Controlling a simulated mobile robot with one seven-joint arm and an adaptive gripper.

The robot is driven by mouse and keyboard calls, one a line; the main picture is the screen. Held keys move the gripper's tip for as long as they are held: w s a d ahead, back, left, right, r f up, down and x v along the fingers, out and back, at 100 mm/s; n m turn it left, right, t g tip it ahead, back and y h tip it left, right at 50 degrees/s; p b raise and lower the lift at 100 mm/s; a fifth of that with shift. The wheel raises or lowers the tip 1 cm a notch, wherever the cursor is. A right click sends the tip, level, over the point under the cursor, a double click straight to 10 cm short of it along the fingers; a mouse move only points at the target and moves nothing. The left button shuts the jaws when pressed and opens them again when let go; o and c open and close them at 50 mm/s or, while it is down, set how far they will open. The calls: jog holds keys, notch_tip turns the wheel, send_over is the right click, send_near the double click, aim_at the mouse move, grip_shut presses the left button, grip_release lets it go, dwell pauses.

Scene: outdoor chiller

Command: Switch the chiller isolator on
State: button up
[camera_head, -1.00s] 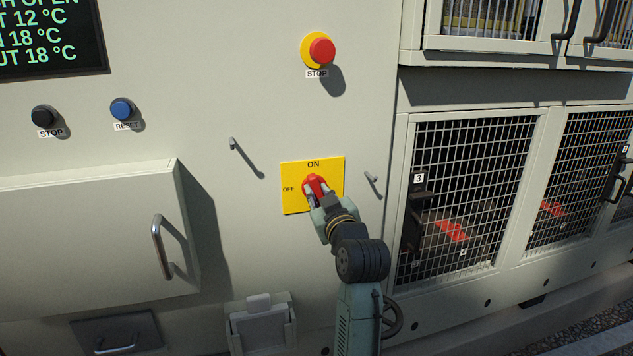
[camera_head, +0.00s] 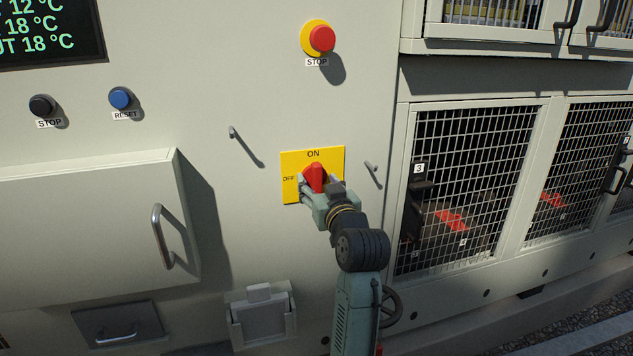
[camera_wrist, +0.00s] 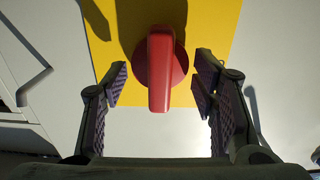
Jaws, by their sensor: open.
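The isolator is a red rotary knob (camera_head: 315,176) on a yellow plate (camera_head: 290,160) marked ON at the top and OFF at the left. The knob's grip bar stands upright, in line with the word ON. My gripper (camera_head: 320,186) is in front of the knob's lower part, with its fingers spread to either side. In the wrist view the red knob (camera_wrist: 160,75) sits between the open fingers (camera_wrist: 160,83), with a clear gap on both sides. The lower part of the plate is hidden behind my gripper in the head view.
Small pegs (camera_head: 234,132) and (camera_head: 371,168) stick out on either side of the plate. A red STOP button (camera_head: 321,39) is above. A protruding box with a handle (camera_head: 160,238) is at left, and mesh doors (camera_head: 480,170) are at right.

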jog(key=shift+o, duration=0.6)
jog(key=v, duration=0.7)
